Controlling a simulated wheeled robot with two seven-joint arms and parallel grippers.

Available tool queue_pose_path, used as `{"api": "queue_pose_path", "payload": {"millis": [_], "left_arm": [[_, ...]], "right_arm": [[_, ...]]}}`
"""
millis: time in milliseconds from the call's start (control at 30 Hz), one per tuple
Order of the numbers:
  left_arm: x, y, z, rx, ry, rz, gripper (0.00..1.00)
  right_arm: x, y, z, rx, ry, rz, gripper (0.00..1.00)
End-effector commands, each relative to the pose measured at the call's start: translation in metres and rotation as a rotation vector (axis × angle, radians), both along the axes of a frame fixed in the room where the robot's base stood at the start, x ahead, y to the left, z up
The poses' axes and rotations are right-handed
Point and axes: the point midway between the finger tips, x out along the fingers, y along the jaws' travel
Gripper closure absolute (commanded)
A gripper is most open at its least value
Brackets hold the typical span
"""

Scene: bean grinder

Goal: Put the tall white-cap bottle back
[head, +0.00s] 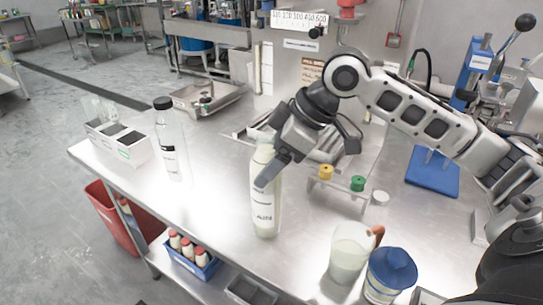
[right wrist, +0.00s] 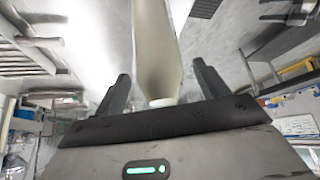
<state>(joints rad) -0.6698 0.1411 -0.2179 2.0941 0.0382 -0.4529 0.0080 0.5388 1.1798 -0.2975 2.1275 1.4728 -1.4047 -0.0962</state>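The tall white-cap bottle (head: 266,212) stands upright on the metal table, near the middle of the head view. It is pale, with dark print on its label. My right gripper (head: 263,174) is at the bottle's upper part, with one finger across its front; the other finger is hidden. In the right wrist view the bottle (right wrist: 158,45) lies between the two fingers of the right gripper (right wrist: 161,70), its white cap (right wrist: 162,102) towards the palm. Gaps show on both sides, so the gripper is open around it. My left gripper is not in view.
A clear black-capped bottle (head: 171,150) and a white divided box (head: 123,146) stand left. A rack with yellow and green knobs (head: 340,191) is just right of the bottle. A jug (head: 349,252) and blue-lidded container (head: 390,273) stand at the front right. A blue crate (head: 192,258) with red-capped bottles is below.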

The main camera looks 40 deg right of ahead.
Motion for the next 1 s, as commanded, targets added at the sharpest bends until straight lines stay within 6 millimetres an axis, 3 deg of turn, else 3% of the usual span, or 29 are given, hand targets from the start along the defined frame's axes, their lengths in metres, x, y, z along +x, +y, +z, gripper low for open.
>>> {"api": "queue_pose_path", "payload": {"millis": [267,733,1000], "left_arm": [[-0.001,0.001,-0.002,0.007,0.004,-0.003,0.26],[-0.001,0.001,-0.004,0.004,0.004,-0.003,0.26],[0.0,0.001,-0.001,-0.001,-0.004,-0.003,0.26]], "right_arm": [[-0.005,-0.007,0.014,-0.003,-0.001,-0.003,0.27],[-0.039,-0.041,0.091,-0.002,-0.002,-0.003,0.27],[-0.046,-0.046,0.104,-0.001,-0.001,-0.001,0.27]]}}
